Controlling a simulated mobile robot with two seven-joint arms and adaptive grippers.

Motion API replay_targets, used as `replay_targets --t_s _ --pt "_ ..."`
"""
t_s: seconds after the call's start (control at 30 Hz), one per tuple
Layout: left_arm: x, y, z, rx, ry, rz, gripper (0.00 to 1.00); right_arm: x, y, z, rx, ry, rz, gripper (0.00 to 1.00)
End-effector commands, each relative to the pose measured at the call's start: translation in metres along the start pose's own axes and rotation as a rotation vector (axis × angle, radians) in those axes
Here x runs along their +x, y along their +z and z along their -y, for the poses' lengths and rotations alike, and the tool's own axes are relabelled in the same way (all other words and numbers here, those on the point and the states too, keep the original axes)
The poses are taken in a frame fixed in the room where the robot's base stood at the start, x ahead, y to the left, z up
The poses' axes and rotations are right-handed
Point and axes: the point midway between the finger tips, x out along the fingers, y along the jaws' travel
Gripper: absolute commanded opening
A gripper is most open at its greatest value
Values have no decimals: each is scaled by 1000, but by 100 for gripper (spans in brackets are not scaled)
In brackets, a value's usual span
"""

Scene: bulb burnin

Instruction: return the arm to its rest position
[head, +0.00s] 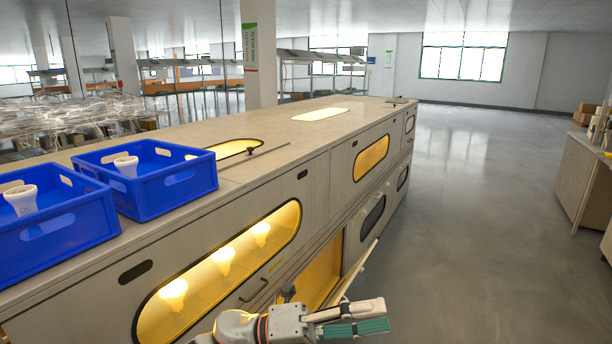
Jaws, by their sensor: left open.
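My left gripper (384,316) is low in the head view, in front of the long cabinet (330,128). Its fingers point right, one pale and one with a green pad, and nothing shows between them. The arm behind it comes in from the bottom edge. The gripper appears close to an open door (358,272) of the cabinet; I cannot tell whether they touch. My right gripper does not show.
Two blue crates (175,190) (70,236) stand on the cabinet top, each with a white bulb. Several lit bulbs (222,260) show behind an oval window. A lower compartment (318,285) is open. Clear floor (470,220) lies right, before a side counter (580,180).

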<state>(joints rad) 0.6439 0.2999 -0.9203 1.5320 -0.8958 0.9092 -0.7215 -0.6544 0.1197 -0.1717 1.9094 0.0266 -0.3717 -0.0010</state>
Motion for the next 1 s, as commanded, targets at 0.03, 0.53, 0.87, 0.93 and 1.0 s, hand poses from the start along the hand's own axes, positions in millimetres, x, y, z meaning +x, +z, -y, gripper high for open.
replay_targets --t_s 0.03,0.53,0.87,0.93,1.0 --pt "-6 2 -5 -79 -23 94 56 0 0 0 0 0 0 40" --pt "-188 -12 -125 -886 -110 1034 56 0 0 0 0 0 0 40" --pt "-343 -156 -204 -1360 -89 1601 56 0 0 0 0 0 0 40" --pt "-367 -190 -211 -1435 -81 1698 56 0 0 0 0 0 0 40" --pt "-387 -221 -215 -1495 -73 1780 56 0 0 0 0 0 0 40"
